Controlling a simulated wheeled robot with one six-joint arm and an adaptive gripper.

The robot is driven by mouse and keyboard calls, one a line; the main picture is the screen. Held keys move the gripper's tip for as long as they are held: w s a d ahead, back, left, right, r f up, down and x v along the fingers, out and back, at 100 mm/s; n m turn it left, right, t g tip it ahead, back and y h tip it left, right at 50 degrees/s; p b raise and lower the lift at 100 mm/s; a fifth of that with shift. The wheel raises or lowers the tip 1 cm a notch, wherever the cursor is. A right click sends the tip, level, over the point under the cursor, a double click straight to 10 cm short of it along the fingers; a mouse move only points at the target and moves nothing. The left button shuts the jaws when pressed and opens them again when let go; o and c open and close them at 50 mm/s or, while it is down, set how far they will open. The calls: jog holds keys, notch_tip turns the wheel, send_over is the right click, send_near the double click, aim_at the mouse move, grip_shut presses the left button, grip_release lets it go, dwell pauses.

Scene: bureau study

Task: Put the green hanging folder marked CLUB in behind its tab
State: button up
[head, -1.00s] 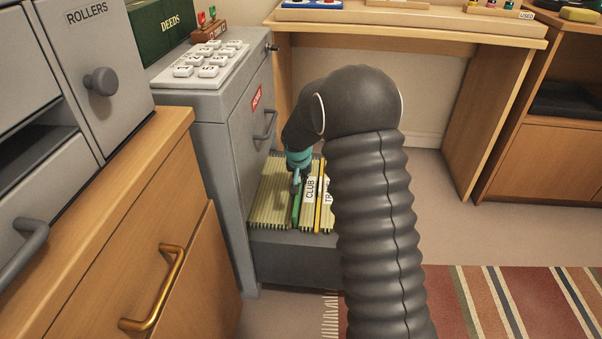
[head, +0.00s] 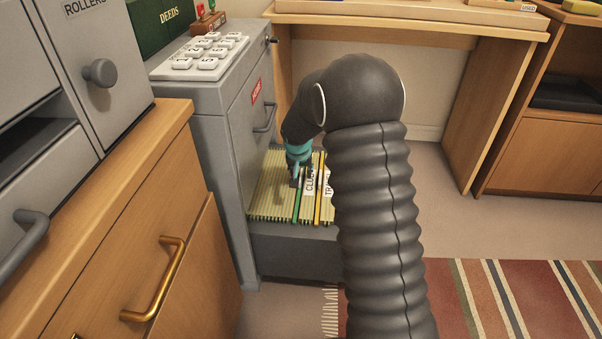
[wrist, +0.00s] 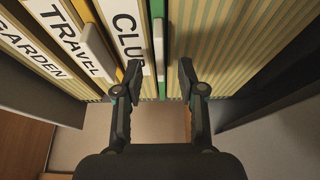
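The green hanging folder (wrist: 162,60) stands in the open file drawer as a thin upright green edge with a pale tab, beside the CLUB tab (wrist: 128,28). In the head view the green folder (head: 297,211) lies just left of the CLUB tab (head: 309,181). My gripper (wrist: 160,78) is over the drawer with its fingers apart, one on each side of the green folder's line. They do not appear to touch it. The folder's lower part is hidden among the pale striped folders.
Pale striped folders (head: 268,195) fill the drawer's left part. The grey cabinet (head: 222,150) rises at left; a wooden desk (head: 410,28) stands behind. The floor at right is open.

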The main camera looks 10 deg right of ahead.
jog(key=v, duration=1)
jog(key=shift+s+r, duration=0.15)
